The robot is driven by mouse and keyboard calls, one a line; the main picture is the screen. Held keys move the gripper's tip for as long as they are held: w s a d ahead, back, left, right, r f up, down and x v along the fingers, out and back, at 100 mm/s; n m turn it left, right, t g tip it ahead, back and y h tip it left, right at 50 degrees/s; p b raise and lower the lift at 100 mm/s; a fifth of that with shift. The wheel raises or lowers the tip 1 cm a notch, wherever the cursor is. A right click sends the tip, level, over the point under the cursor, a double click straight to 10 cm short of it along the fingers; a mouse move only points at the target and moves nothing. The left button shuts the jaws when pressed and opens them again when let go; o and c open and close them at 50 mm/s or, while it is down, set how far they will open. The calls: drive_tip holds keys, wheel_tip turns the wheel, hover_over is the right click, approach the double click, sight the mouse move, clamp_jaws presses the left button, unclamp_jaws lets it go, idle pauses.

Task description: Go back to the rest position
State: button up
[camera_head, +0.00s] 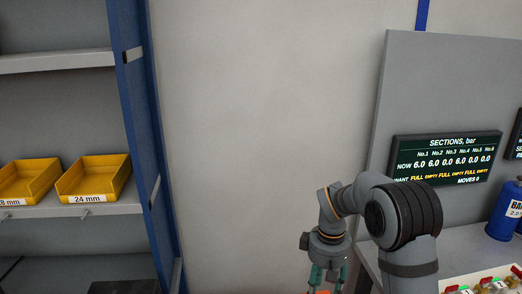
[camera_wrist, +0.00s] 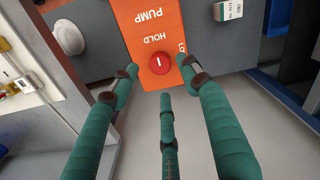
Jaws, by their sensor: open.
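My gripper (camera_head: 328,276) hangs low at the bottom of the head view, beside the grey panel, with its arm bent above it. In the wrist view its teal fingers (camera_wrist: 162,82) are spread apart with nothing between them. Beyond the fingertips lies an orange panel (camera_wrist: 148,22) marked PUMP and HOLD. A red button (camera_wrist: 160,64) on that panel shows between the fingers; no finger visibly presses it, though the exact gap is hard to tell.
A display (camera_head: 446,158) titled SECTIONS, bar, shows six readings and MOVES 0. A blue canister (camera_head: 505,212) stands at right. Yellow bins (camera_head: 93,177) sit on the left shelf. A white knob (camera_wrist: 69,38) is near the orange panel. Bare wall fills the middle.

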wheel_tip(320, 180, down, 5)
drive_tip(key=shift+f, duration=0.1)
idle(0.3)
